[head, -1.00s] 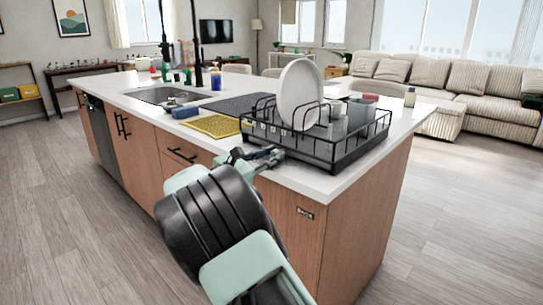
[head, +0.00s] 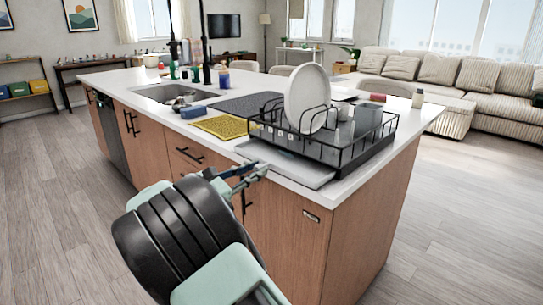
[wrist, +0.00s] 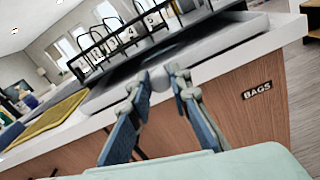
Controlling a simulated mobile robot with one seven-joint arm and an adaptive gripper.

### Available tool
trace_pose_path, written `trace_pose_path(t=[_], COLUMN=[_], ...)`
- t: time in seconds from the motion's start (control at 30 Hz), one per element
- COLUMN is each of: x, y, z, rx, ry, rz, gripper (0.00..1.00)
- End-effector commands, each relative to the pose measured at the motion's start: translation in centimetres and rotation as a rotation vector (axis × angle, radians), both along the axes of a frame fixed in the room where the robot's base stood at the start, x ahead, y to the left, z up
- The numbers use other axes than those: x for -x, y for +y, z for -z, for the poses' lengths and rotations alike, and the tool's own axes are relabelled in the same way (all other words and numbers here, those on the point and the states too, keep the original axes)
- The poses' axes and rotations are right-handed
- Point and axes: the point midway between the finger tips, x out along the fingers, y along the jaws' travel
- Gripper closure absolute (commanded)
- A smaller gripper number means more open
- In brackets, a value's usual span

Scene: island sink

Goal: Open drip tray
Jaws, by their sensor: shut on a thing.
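The drip tray (head: 302,172) is a flat, light grey tray. It sticks out from under the black wire dish rack (head: 345,155) toward the counter's front edge. In the wrist view, the drip tray (wrist: 222,44) spans the area just beyond my fingertips, below the numbered rack bars. My gripper (head: 260,172) is at the tray's front edge. In the wrist view, my gripper (wrist: 160,79) has its two fingers close together, shut on the tray's front edge. The exact contact is small and partly hidden by the fingertips. The tray's rear is hidden under the rack.
A white plate (head: 306,99) stands in the rack with grey cups. A yellow mat (head: 222,127), a blue sponge (head: 194,112) and a sink (head: 168,93) lie to the left. The wooden island front (head: 285,235) is below my gripper. Open floor surrounds the island.

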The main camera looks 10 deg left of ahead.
Motion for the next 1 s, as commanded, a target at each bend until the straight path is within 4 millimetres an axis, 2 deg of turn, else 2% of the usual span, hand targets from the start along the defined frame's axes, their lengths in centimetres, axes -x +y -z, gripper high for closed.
trace_pose_path(t=[0.03, 0.2, 0.5, 0.7, 1.0], x=[1.4, 5.3, 9.9, 11.1, 11.2], y=[1.3, 4.2, 7.8, 8.6, 8.7], z=[-0.5, -0.4, -0.2, -0.1, 0.0], rx=[0.003, 0.002, 0.0, 0.0, 0.0], ry=[0.003, 0.003, 0.001, 0.0, 0.0], rz=[-0.005, -0.004, -0.001, 0.001, 0.001], gripper=[1.0, 1.0, 1.0, 1.0, 1.0])
